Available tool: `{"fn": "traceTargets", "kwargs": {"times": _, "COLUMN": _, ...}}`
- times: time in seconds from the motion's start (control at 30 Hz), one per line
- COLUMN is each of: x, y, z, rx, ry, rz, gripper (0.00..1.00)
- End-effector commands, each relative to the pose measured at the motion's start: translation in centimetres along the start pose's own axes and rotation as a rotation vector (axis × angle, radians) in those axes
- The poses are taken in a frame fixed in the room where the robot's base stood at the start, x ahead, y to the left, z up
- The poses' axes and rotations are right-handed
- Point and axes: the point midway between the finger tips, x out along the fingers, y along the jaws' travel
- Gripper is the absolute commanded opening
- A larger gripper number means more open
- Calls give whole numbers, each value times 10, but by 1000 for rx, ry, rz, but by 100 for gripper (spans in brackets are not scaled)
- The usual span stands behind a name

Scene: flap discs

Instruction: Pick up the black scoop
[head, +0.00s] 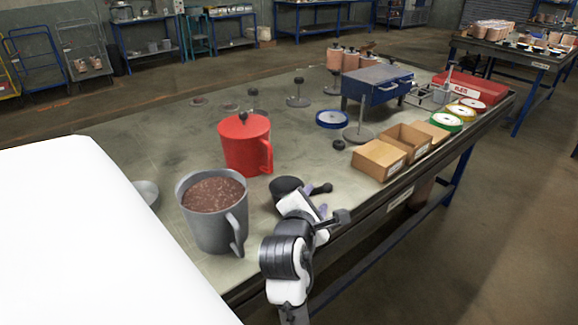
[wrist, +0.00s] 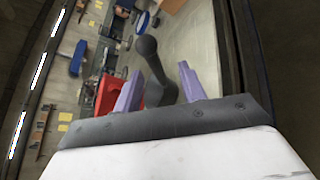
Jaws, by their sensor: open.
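The black scoop (head: 285,187) lies on the workbench, right of the grey mug of brown granules (head: 215,230) and in front of the red lidded mug (head: 247,145). Its knobbed handle points right. My gripper (head: 304,203) is at the scoop, on its near side, and partly hides it. In the wrist view the scoop (wrist: 151,60) shows between the two purple fingers of my open gripper (wrist: 159,74), handle pointing away. I cannot tell whether either finger touches it. The red mug (wrist: 106,94) shows beside the left finger.
Open cardboard boxes (head: 380,160) stand right of the scoop near the bench edge. A blue box on a stand (head: 376,84), tape rolls (head: 440,122) and a blue disc (head: 332,119) are farther back. A grey dish (head: 147,192) lies left of the grey mug. The bench (head: 165,130) is clear at back left.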

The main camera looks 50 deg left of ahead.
Motion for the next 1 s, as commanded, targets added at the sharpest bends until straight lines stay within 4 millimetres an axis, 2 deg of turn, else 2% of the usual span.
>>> {"fn": "traceTargets", "kwargs": {"times": 0.17, "x": 25, "y": 8, "z": -2, "rx": -3, "ry": 1, "rz": -3, "gripper": 41}}
{"fn": "traceTargets", "kwargs": {"times": 0.3, "x": 43, "y": 7, "z": -3, "rx": -2, "ry": 1, "rz": -2, "gripper": 41}}
{"fn": "traceTargets", "kwargs": {"times": 0.6, "x": 49, "y": 6, "z": -4, "rx": 0, "ry": 0, "rz": 0, "gripper": 41}}
{"fn": "traceTargets", "kwargs": {"times": 0.9, "x": 49, "y": 6, "z": -4, "rx": -1, "ry": 0, "rz": 0, "gripper": 3}}
{"fn": "traceTargets", "kwargs": {"times": 1.0, "x": 48, "y": 6, "z": -4, "rx": -1, "ry": 0, "rz": 0, "gripper": 0}}
